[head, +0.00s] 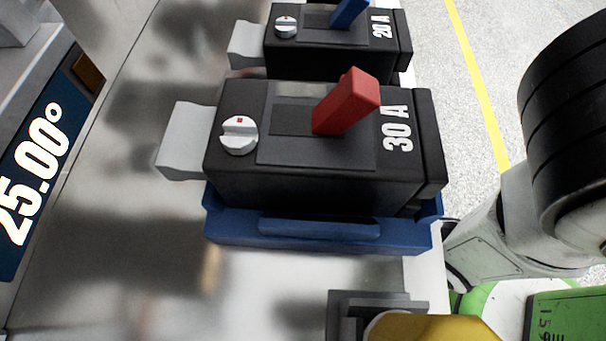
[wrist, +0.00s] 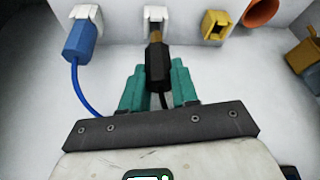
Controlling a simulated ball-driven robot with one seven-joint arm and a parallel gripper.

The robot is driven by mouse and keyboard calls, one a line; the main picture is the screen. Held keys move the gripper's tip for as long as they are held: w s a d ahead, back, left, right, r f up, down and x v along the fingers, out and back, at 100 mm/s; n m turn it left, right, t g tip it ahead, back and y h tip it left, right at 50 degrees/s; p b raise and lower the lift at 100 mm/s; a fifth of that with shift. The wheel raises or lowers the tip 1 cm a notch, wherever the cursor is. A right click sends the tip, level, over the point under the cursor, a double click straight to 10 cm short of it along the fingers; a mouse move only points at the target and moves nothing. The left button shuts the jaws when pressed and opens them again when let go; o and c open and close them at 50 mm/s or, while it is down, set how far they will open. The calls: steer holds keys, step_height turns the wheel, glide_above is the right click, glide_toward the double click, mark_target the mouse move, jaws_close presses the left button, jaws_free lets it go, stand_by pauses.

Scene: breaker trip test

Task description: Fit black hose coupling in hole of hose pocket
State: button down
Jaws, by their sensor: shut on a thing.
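My gripper (wrist: 158,72) is in the wrist view, its teal fingers shut on the black hose coupling (wrist: 157,60) from both sides. The coupling points away from me, with a brass-coloured tip at its far end. A white hose pocket (wrist: 155,13) on the pale wall is straight ahead of the tip. The tip is at the pocket's lower edge; I cannot tell whether it is inside the hole. A dark hose trails back from the coupling between the fingers. My gripper and the coupling are not seen in the head view.
In the wrist view, a blue coupling (wrist: 79,42) with a blue hose sits at a white pocket (wrist: 84,14) to the left. A yellow pocket (wrist: 216,25) and an orange funnel-like piece (wrist: 261,11) are right. The head view shows a 30 A breaker (head: 325,170) on a blue tray (head: 320,240).

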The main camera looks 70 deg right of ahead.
steer(key=shift+f+b, duration=0.5)
steer(key=shift+f, duration=0.4)
steer(key=shift+r, duration=0.1)
steer(key=shift+r+p, duration=0.7)
steer(key=shift+p, duration=0.2)
steer(key=shift+p, duration=0.6)
stand_by(1.2)
steer(key=shift+f+b, duration=0.55)
steer(key=shift+f, duration=0.3)
steer(key=c, duration=0.8)
jaws_free()
steer(key=p+v, duration=0.3)
steer(key=v, duration=0.7)
steer(key=shift+s+r, duration=0.1)
steer(key=shift+r, duration=0.3)
